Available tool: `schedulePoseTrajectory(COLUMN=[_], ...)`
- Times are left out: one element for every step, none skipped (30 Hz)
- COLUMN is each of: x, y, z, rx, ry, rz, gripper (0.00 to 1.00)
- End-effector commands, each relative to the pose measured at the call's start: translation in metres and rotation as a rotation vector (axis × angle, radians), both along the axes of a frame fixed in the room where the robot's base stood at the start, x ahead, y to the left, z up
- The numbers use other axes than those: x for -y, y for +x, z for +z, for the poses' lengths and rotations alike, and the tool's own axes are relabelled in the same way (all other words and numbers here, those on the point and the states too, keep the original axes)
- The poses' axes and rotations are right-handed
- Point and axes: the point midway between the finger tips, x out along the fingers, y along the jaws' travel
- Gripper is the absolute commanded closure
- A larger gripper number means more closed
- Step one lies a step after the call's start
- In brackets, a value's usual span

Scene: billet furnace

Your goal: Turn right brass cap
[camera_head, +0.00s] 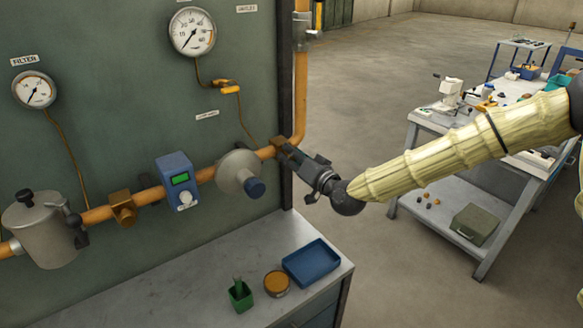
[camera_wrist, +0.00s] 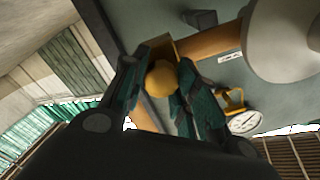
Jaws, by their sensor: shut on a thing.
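The right brass cap (camera_wrist: 161,78) shows as a round gold knob between my fingers in the wrist view. It sits in front of a square brass fitting (camera_wrist: 187,47) on the orange pipe. My gripper (camera_wrist: 161,68) is shut on the cap, with one dark green finger on each side. In the head view my gripper (camera_head: 288,152) reaches the right end of the pipe at the panel's edge and hides the cap. Another brass fitting (camera_head: 123,208) sits farther left on the same pipe.
Gauges (camera_head: 191,31) hang above. A blue tray (camera_head: 311,262) lies on the bench below. A cluttered workbench (camera_head: 425,122) stands right.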

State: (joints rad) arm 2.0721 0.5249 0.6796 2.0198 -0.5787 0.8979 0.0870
Motion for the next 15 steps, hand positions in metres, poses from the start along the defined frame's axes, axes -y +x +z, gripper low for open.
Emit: schedulePoseTrajectory(x=[0.0018,0.0020,0.0017,0.0016,0.0017,0.0021,0.0023,0.0020,0.0020,0.0022,0.0024,0.0024,0.0026,0.0026,0.0024], y=[0.0010,0.0011,0.0009,0.0009,0.0010,0.0011,0.0010,0.0011,0.0012,0.0012,0.0013,0.0014,0.0015,0.0015,0.0015], z=[-0.0049,-0.0050,-0.0054,-0.0052,-0.0051,-0.0055,-0.0057,-0.0055,-0.0056,-0.0059,-0.0060,-0.0056,-0.0058,-0.0062,-0.0061], rx=[-0.021,-0.039,-0.062,-0.077,-0.095,-0.118,-0.135,-0.150,-0.173,-0.190,-0.207,-0.229,-0.246,-0.263,-0.285], ry=[0.038,0.061,0.090,0.114,0.139,0.169,0.191,0.215,0.246,0.268,0.291,0.322,0.346,0.368,0.399], rz=[-0.004,-0.003,-0.002,-0.002,-0.002,-0.003,-0.003,-0.002,-0.002,-0.003,-0.003,-0.002,-0.002,-0.003,-0.002], gripper=[0.95,0.95,0.95,0.95,0.95,0.95,0.95,0.95,0.95,0.95,0.95,0.95,0.95,0.95,0.95])
